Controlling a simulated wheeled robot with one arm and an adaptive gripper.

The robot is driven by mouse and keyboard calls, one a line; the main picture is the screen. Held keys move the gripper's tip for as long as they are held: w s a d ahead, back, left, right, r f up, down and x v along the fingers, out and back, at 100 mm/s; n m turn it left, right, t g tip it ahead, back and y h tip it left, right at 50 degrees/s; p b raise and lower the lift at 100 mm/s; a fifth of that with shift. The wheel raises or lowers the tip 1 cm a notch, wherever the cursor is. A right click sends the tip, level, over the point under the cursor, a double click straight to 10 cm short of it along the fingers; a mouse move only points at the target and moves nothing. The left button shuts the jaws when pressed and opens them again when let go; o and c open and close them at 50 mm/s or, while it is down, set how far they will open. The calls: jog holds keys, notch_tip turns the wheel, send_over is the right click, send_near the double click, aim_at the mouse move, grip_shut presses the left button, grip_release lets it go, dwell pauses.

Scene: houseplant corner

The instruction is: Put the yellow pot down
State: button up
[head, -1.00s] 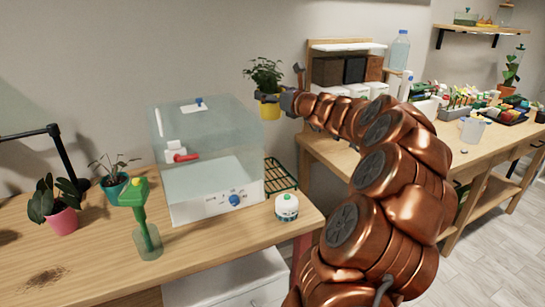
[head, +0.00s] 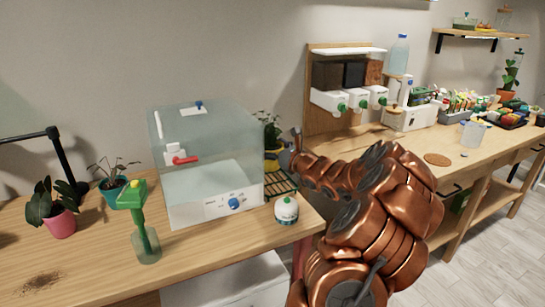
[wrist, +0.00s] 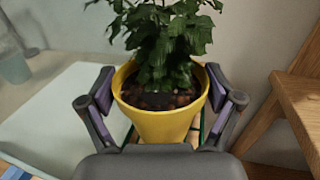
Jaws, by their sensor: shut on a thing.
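The yellow pot (wrist: 164,125) with a leafy green plant (wrist: 168,35) is between my gripper's two fingers in the wrist view. My gripper (wrist: 160,96) is shut on the pot, with a pad at each side of its rim. In the head view the pot (head: 272,161) is behind the right side of the clear water tank, at the green wire rack (head: 282,184). The pot stays upright. The tank and my gripper (head: 284,158) hide part of it, and I cannot tell whether its base touches the rack.
The clear tank (head: 206,165) stands close on the left of the pot. A small white round container (head: 286,210) stands in front of the rack. A teal pot (head: 114,190) and a pink pot (head: 60,222) stand at left. A dispenser shelf (head: 345,80) is at right.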

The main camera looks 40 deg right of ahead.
jog(key=shift+f, duration=1.75)
jog(key=shift+f, duration=0.1)
jog(key=o, duration=1.1)
jog(key=s, duration=0.4)
jog(key=s+b, duration=0.1)
jog(key=s, duration=0.3)
jog(key=s+a, duration=0.1)
jog(key=s, duration=0.3)
